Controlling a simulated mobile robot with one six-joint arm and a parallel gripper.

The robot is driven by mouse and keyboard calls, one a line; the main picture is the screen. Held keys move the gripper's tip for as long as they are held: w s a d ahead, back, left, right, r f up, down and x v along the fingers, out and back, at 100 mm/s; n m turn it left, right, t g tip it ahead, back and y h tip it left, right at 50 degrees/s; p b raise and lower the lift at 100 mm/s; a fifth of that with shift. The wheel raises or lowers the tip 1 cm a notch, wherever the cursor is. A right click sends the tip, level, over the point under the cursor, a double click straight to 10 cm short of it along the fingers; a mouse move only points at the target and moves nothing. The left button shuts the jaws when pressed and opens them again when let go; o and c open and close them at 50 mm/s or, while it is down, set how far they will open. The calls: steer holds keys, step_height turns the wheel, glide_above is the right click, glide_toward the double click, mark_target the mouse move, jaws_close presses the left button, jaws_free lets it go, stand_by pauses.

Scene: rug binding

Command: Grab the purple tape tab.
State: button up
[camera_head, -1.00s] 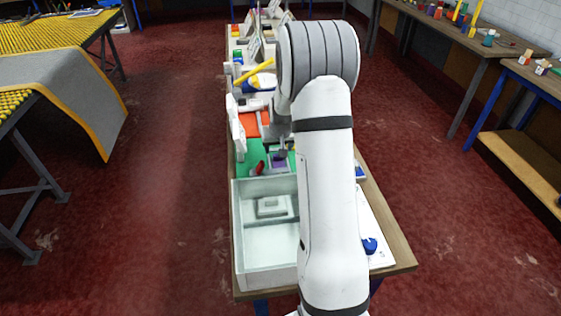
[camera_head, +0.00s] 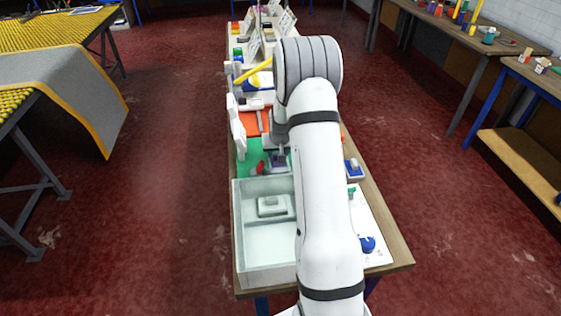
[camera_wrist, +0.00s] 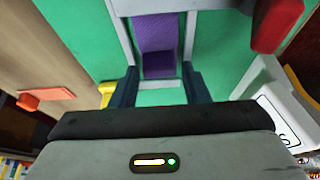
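The purple tape tab (camera_wrist: 156,48) lies in a pale grey frame or holder (camera_wrist: 122,30) over a green surface in the wrist view. A small purple patch also shows in the head view (camera_head: 278,163), just below my gripper (camera_head: 279,149). In the wrist view my gripper (camera_wrist: 163,86) is open, with its two dark blue fingers apart. The near end of the purple tab lies between and just beyond the fingertips in the picture. I cannot tell whether the fingers touch the holder. My arm hides part of the bench in the head view.
A red object (camera_wrist: 274,24) stands close on the right in the wrist view. A yellow piece (camera_wrist: 106,93) lies near the left finger. A pale open tray (camera_head: 265,240) fills the bench's near end. A white sheet (camera_head: 374,225) with a blue object lies right of my arm.

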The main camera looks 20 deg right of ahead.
steer(key=c, duration=0.7)
steer(key=shift+o, duration=0.2)
